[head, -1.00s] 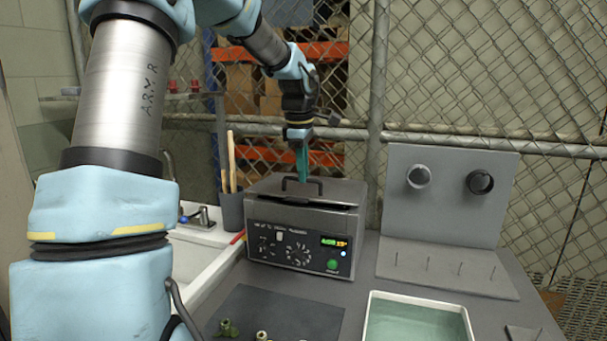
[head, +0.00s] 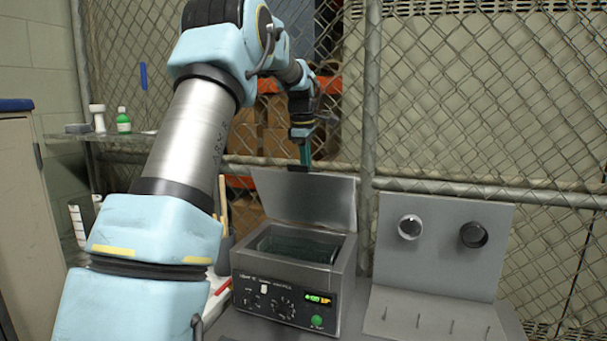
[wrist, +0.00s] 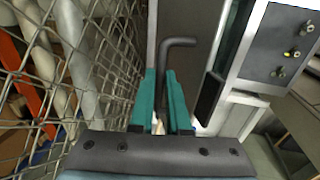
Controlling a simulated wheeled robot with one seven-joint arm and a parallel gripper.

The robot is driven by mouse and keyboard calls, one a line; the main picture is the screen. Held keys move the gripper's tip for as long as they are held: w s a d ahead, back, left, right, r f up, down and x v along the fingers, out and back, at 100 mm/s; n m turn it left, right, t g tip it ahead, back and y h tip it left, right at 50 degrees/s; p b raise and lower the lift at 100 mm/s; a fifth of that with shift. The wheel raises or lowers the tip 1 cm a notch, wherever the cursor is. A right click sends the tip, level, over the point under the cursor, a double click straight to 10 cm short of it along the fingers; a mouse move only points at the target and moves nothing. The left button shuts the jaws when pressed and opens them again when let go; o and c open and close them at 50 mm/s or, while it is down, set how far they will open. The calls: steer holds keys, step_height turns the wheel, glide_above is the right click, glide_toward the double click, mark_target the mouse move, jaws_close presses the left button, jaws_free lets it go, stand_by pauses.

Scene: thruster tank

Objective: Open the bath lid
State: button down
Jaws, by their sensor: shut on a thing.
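The bath (head: 345,290) is a grey metal box with a control panel, a lit display and a green button on its front. Its lid (head: 305,198) stands raised at the back edge, close to upright, and the basin inside (head: 298,245) is exposed. My gripper (head: 305,160), with teal fingers, is behind the lid's top edge. In the wrist view, the fingers (wrist: 164,74) are shut on the lid's dark bent handle (wrist: 180,42). In the head view the lid hides the handle.
A chain-link fence (head: 480,110) with a horizontal rail runs close behind the bath. A grey stand (head: 445,235) with two round fittings and several pegs is to the right. A cup with sticks (head: 224,205) is on the left, partly behind my arm.

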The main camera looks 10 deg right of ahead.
steer(key=shift+w+d, duration=0.6)
steer(key=shift+w, duration=0.45)
steer(key=shift+w+d, duration=0.65)
steer(key=shift+w, duration=0.4)
steer(key=shift+w+d, duration=0.6)
steer(key=shift+w, duration=0.45)
